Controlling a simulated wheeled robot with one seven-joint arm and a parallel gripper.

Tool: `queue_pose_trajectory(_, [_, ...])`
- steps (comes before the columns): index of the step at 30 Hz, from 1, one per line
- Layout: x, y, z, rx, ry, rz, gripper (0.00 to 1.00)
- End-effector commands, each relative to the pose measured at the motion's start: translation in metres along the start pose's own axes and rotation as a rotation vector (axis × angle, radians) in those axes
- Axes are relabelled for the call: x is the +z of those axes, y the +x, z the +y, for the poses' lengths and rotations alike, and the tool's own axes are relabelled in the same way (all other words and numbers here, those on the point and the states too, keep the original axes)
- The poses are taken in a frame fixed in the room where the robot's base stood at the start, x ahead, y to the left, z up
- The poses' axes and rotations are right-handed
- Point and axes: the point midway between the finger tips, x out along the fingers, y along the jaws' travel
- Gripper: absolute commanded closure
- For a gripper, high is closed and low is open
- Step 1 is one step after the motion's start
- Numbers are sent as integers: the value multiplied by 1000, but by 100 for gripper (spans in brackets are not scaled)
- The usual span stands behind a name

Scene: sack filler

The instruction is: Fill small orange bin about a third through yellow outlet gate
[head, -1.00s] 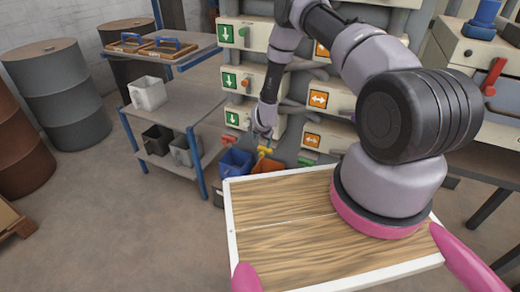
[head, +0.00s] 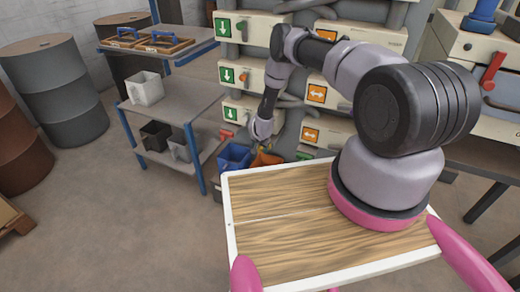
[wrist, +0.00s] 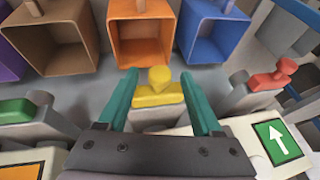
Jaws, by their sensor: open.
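The small orange bin (wrist: 141,42) stands open and upright below the outlets, and its visible inside looks empty. In the head view the orange bin (head: 267,159) is partly hidden by my wrist and the wooden board. The yellow outlet gate handle (wrist: 158,88) shows in the wrist view between the two teal fingers of my gripper (wrist: 163,93). The fingers are open, one on each side of the yellow knob; I cannot tell whether they touch it. In the head view my gripper is mostly hidden behind my wrist.
A blue bin (wrist: 212,35) stands right of the orange one and a brown bin (wrist: 50,48) left of it in the wrist view. A red handle (wrist: 272,79) and a green handle (wrist: 25,108) flank the yellow one. A shelf cart (head: 176,100) stands left.

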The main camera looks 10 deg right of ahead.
Motion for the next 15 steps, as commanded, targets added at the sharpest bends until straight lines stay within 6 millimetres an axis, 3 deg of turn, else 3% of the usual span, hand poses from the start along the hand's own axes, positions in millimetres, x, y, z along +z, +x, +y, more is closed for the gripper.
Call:
queue_pose_trajectory(5, [0,0,0,0,0,0,34])
queue_pose_trajectory(10, [0,0,0,0,-1,0,99])
queue_pose_trajectory(15, [0,0,0,0,-1,-1,100])
